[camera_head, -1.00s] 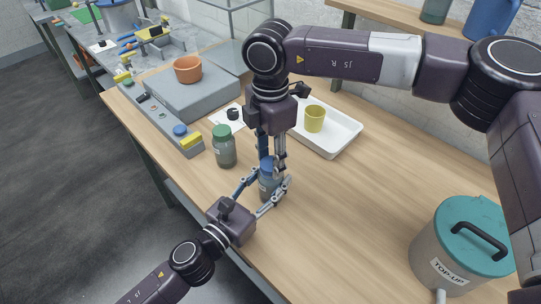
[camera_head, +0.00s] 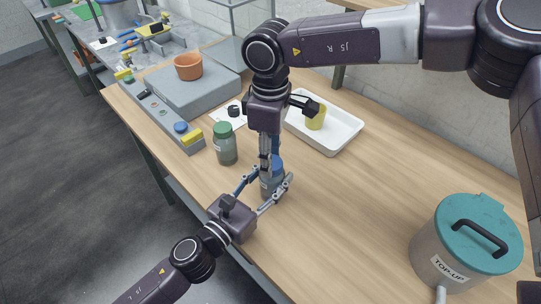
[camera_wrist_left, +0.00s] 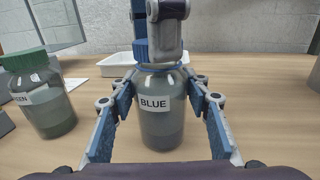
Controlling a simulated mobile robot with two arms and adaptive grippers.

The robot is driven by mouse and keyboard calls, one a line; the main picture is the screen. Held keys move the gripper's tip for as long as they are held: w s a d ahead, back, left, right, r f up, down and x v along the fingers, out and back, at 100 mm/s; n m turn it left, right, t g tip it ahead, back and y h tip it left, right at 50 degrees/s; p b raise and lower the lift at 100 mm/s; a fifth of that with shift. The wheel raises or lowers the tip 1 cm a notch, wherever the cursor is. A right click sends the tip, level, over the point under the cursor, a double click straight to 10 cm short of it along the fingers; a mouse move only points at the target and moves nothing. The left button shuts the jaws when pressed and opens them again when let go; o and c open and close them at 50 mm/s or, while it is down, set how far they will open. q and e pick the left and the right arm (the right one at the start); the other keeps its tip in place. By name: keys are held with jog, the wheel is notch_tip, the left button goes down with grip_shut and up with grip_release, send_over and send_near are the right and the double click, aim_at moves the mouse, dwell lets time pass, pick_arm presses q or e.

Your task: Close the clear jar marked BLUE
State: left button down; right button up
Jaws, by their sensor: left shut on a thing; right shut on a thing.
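The clear jar marked BLUE (camera_wrist_left: 161,121) stands upright on the bench and is part full of grey-green liquid. It also shows in the head view (camera_head: 268,186). My left gripper (camera_head: 272,190) is shut around the jar's body from the near side; its fingers flank the jar in the left wrist view (camera_wrist_left: 162,100). My right gripper (camera_head: 269,160) points down over the jar's mouth, shut on the blue lid (camera_head: 277,164). In the left wrist view the right fingers (camera_wrist_left: 158,45) and blue lid hide the top of the jar, so I cannot tell how the lid is seated.
A jar with a green lid (camera_head: 224,146) stands to the left. Behind are a white tray (camera_head: 340,140) with a yellow cup (camera_head: 316,117) and a grey box (camera_head: 190,96) bearing an orange pot (camera_head: 188,67). A TOP-UP container (camera_head: 450,265) stands right. The bench between is clear.

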jog(key=shift+d, duration=0.25)
jog(key=o, duration=0.7)
jog(key=shift+o, duration=0.2)
jog(key=shift+a, duration=0.1)
jog(key=shift+r, duration=2.3)
